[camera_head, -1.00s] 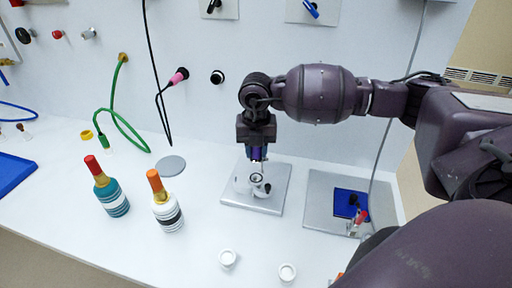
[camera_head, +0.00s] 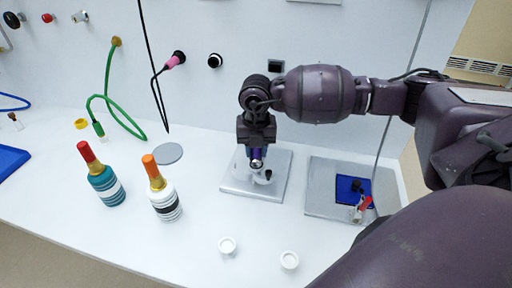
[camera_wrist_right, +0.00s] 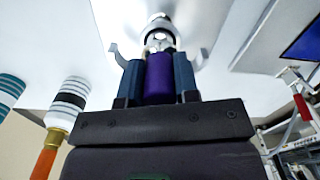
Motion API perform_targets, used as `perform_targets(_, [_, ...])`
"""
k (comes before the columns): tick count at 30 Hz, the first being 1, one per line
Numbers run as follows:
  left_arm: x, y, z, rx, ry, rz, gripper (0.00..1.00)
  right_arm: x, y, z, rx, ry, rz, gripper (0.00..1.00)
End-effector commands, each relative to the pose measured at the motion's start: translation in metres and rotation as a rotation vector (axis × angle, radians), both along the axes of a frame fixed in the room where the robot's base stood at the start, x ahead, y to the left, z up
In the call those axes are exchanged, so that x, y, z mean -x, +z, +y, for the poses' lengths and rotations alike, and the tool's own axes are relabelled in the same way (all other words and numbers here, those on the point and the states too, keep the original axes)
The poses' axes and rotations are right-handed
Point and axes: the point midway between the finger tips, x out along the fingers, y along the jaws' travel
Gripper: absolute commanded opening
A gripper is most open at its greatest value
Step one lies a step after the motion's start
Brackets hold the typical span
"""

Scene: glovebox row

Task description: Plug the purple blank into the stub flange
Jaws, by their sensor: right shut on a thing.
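The purple blank (camera_wrist_right: 159,78) is between the two blue-grey fingers of my right gripper (camera_wrist_right: 158,72) in the right wrist view. In the head view my right gripper (camera_head: 256,160) points down over the white stub flange (camera_head: 262,175), and a little purple shows at its fingertips. The flange stands on a grey plate (camera_head: 240,186); it also shows beyond the blank's end in the right wrist view (camera_wrist_right: 160,24). The fingers partly hide the flange, and I cannot tell whether the blank has entered it. My left gripper is out of view.
A teal bottle (camera_head: 107,190) and a white striped bottle (camera_head: 166,205) stand left of the plate. A second grey plate (camera_head: 323,196) with a blue pad (camera_head: 347,188) is to the right. Hoses hang at the back wall.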

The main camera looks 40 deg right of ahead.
Motion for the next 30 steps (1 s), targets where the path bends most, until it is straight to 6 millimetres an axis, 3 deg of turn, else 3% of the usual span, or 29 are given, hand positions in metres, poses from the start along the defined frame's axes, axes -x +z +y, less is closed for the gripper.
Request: perform_targets(30, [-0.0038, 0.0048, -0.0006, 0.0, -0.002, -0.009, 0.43, -0.0001, 0.0005, 0.0, 0.0, 0.0, 0.0, 0.01])
